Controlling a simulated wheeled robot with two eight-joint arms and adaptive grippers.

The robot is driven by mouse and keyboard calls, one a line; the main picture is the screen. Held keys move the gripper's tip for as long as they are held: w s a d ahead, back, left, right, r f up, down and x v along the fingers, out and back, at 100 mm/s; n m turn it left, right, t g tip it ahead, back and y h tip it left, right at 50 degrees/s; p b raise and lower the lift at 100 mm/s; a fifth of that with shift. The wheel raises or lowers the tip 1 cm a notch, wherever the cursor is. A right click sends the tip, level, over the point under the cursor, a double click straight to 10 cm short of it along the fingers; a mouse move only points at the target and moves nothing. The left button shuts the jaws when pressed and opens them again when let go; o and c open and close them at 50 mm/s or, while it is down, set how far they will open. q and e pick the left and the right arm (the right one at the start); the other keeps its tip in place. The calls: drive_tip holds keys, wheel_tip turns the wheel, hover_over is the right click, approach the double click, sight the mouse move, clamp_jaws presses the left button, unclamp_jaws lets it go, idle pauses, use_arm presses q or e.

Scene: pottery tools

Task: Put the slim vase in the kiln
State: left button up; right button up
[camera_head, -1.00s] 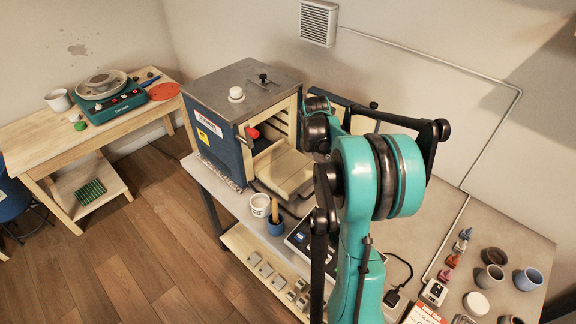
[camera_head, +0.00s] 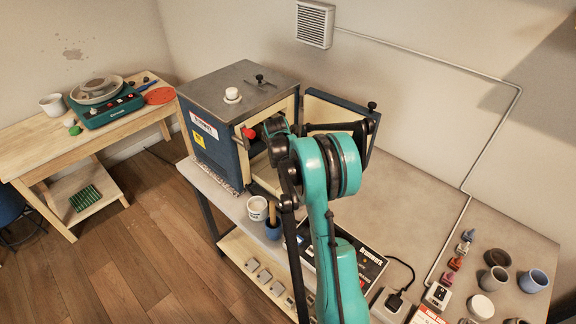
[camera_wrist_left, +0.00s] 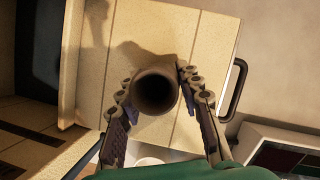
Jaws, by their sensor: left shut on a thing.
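My left gripper (camera_wrist_left: 156,84) is shut on the slim vase (camera_wrist_left: 153,93), a dark brown vessel seen from above in the left wrist view, its round mouth between the two fingers. It is above the cream slab of the kiln's pulled-out shelf (camera_wrist_left: 200,45). The vase's lower part is hidden, so I cannot tell whether it touches the slab. In the head view the kiln (camera_head: 215,140) is a blue box with a grey top, its front open. There, my arm hides the gripper, the vase and most of the shelf. My right gripper is not in view.
The kiln door (camera_head: 335,110) stands swung open right of the kiln. A black handle (camera_wrist_left: 237,90) is at the shelf's right end.

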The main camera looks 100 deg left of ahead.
use_arm(q)
drive_tip(key=shift+f, duration=0.15)
drive_tip(key=o, duration=1.2)
